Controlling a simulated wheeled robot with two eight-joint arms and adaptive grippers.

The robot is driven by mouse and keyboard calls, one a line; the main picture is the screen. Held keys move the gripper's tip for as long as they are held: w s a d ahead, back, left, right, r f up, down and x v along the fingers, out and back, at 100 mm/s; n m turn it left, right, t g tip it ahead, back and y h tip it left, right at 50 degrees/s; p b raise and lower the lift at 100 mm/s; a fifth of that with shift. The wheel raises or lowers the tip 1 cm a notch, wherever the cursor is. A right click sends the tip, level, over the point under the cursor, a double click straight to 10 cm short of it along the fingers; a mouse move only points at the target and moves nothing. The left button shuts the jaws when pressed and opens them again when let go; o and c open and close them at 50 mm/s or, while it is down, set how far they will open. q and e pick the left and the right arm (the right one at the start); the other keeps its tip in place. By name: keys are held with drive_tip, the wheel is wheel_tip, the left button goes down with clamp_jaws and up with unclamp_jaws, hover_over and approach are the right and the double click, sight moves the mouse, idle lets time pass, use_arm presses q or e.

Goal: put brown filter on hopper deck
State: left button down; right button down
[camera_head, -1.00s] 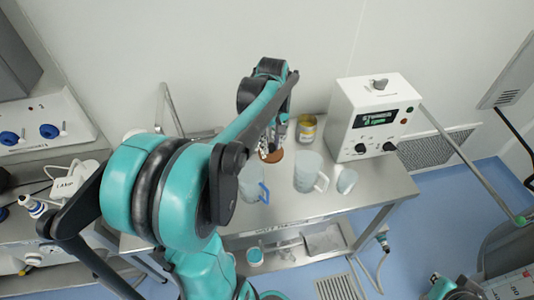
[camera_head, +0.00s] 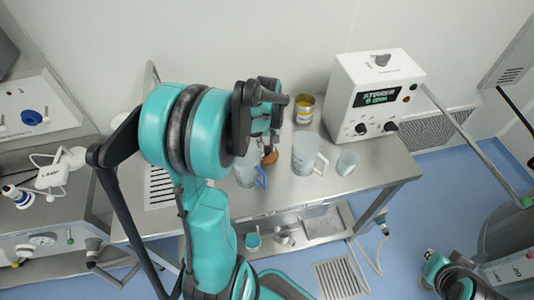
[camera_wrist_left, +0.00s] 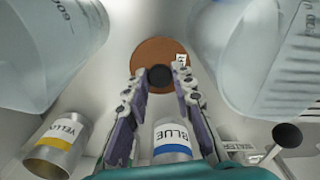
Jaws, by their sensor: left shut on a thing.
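The brown filter, a round brown disc with a dark knob, shows in the wrist view (camera_wrist_left: 160,50) and partly in the head view (camera_head: 270,158). My left gripper (camera_head: 266,146) is over the metal bench. Its two fingers (camera_wrist_left: 160,80) are shut on the filter's dark knob in the wrist view. In the head view my arm hides much of the gripper and some of the bench behind it. I cannot make out which surface is the hopper deck. My right arm's dark end (camera_head: 456,286) shows at the bottom right, and its jaws cannot be made out.
Jugs (camera_head: 305,152) and (camera_head: 246,174) stand close beside the filter, with a small cup (camera_head: 347,162) to the right. A yellow-labelled can (camera_head: 304,108) and the white stirrer box (camera_head: 376,92) stand behind. A blue-labelled can (camera_wrist_left: 172,140) shows in the wrist view.

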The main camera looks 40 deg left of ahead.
sight(267, 150)
use_arm(q)
wheel_tip(267, 150, down, 3)
drive_tip(key=shift+w+f+b, duration=0.1)
drive_tip(key=shift+f+b, duration=0.1)
drive_tip(key=shift+b, duration=0.2)
drive_tip(key=shift+f, duration=0.15)
drive_tip(key=c, duration=1.3)
unclamp_jaws()
